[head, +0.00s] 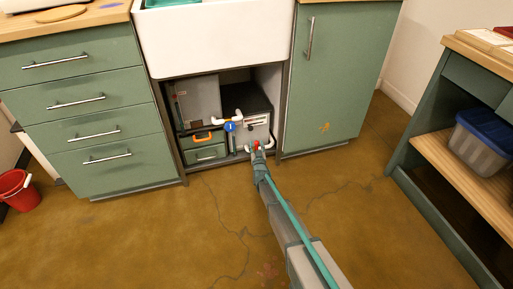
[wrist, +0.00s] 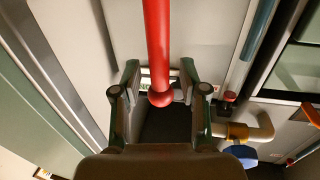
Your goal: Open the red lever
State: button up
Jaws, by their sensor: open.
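The red lever (wrist: 158,50) shows large in the wrist view as a straight red bar with a round knob at its near end. In the head view only a small bit of red (head: 257,143) shows at the tip of my arm, in the open space under the sink. My gripper (wrist: 155,85) is open, with one finger on each side of the knob. I cannot tell whether either finger touches it. In the head view the fingers are small and partly hidden by my own arm.
White pipes and a blue handle (head: 230,127) sit just left of my gripper. A grey-green box with an orange handle (head: 203,137) stands further left. Cabinet doors and drawers (head: 327,85) flank the opening. The floor (head: 180,235) in front is clear.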

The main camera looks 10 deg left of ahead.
jog(key=shift+w, duration=0.1)
grip_shut()
jog(key=shift+a, duration=0.1)
dwell(0.4)
